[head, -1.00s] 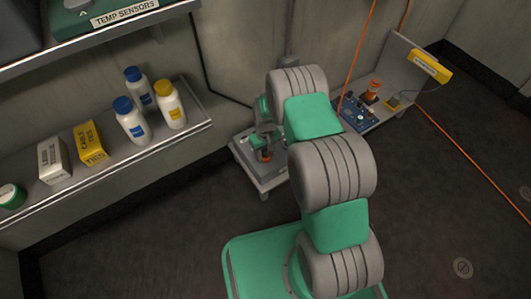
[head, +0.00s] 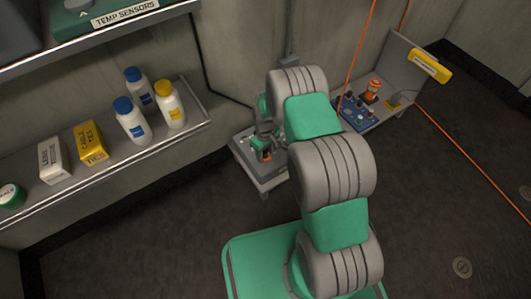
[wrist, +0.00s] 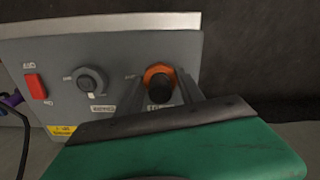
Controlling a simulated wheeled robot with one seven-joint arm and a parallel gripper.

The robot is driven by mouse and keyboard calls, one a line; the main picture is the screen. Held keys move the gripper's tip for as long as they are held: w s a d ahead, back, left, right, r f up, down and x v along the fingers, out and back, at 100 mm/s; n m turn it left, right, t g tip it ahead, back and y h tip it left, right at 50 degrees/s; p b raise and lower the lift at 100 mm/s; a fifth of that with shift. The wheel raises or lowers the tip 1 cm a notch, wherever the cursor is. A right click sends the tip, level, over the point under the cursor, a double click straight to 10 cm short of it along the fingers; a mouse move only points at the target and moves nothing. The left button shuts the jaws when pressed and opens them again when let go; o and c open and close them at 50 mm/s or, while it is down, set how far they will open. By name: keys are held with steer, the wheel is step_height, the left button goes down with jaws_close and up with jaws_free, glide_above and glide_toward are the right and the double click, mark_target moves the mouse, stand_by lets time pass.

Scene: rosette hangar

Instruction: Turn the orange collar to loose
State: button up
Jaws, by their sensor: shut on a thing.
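The orange collar (wrist: 157,70) sits around a dark round knob on a grey panel (wrist: 225,45) in the wrist view. My gripper (wrist: 161,84) has one finger on each side of the collar and is shut on it. The lower part of the collar and the label under it are partly hidden. In the head view, the collar (head: 267,156) is a small orange spot under my gripper on a low grey cart (head: 268,178). The collar's setting cannot be read.
The panel also carries a red switch (wrist: 36,86) and a grey dial (wrist: 91,79). A shelf (head: 195,125) with bottles and boxes runs along the left wall. A second bench (head: 400,108) with a blue device (head: 356,114) stands back right. An orange cable (head: 465,150) crosses the floor.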

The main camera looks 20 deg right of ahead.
steer(key=o, duration=1.4)
step_height(320, 180, up, 8)
steer(key=p, duration=0.3)
steer(key=s+r+m+t+p, duration=0.15)
steer(key=r+p, duration=0.65)
steer(key=r, duration=1)
steer(key=s+r+m+p, duration=0.15)
steer(key=r+p, duration=0.65)
steer(key=r, duration=1)
steer(key=s+r+m+p, duration=0.1)
steer(key=s+r+p, duration=0.4)
steer(key=r, duration=0.4)
steer(key=s+r+m+t+p, duration=0.1)
steer(key=s+r+p, duration=0.5)
steer(key=r, duration=0.3)
steer(key=s+r+p, duration=0.5)
steer(key=s+r, duration=0.1)
steer(key=r, duration=0.4)
steer(key=shift+s+a+m+t+p, duration=0.3)
steer(key=shift+s+a+m+t, duration=0.05)
steer(key=shift+m, duration=0.05)
